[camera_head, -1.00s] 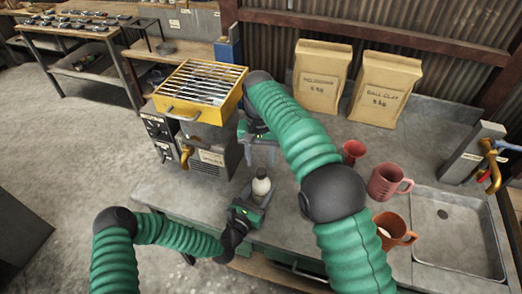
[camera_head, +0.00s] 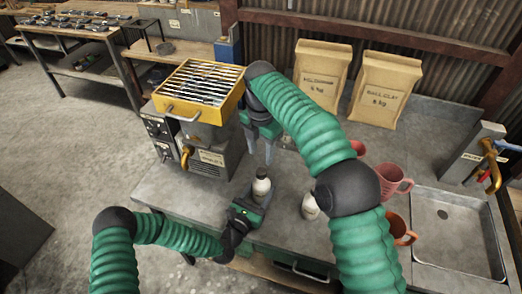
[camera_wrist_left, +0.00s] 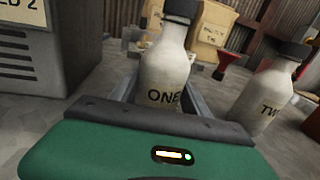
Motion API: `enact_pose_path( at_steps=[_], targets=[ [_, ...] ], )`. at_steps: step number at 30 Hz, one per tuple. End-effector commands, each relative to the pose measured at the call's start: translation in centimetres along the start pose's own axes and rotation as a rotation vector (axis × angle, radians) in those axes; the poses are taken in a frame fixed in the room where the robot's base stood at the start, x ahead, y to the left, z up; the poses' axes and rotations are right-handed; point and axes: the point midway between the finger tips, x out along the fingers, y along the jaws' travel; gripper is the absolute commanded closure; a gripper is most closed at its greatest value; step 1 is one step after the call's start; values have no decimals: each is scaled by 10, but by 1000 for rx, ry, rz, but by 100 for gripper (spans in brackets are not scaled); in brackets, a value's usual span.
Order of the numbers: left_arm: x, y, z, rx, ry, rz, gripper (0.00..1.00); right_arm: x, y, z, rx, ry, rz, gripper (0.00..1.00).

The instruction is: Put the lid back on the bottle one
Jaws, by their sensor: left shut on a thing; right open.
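Bottle one (camera_head: 261,188) is pale and stands upright, marked ONE in the left wrist view (camera_wrist_left: 163,85). My left gripper (camera_head: 255,202) is shut around its body. A dark lid (camera_wrist_left: 181,9) sits at the top of bottle one, cut by the picture's upper edge; I cannot tell whether it is fully seated. My right gripper (camera_head: 260,158) is open and empty, above and behind bottle one, its fingers pointing down. Bottle two (camera_head: 309,207) stands to the right, partly behind my right arm. It has a dark cap (camera_wrist_left: 294,50) in the left wrist view.
A yellow grill-topped unit (camera_head: 203,92) stands at the left. Two paper bags (camera_head: 321,75) are at the back. A pink jug (camera_head: 389,181), an orange mug (camera_head: 401,229) and a sink (camera_head: 457,235) lie to the right. A red funnel (camera_wrist_left: 225,62) is behind the bottles.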

Motion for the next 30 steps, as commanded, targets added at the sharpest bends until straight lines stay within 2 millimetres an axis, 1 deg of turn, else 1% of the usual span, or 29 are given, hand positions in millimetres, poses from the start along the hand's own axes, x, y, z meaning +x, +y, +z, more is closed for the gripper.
enact_pose_path(
  at_steps=[7, 10, 14, 21, 25, 30],
  targets=[
    [0, 0, 0, 0, 1, 0, 100, 1, 0, 0, 2, 0, 0, 53],
    [0, 0, 0, 0, 1, 0, 100, 6, 0, 0, 2, 1, -2, 53],
    [0, 0, 0, 0, 1, 0, 100, 25, -1, 0, 2, 2, -4, 53],
    [0, 0, 0, 0, 1, 0, 100, 65, -1, 0, 3, 1, -3, 53],
    [0, 0, 0, 0, 1, 0, 100, 77, 0, 0, 4, 0, -2, 53],
    [0, 0, 0, 0, 1, 0, 100, 81, 0, 0, 4, 0, 0, 53]
  ],
)
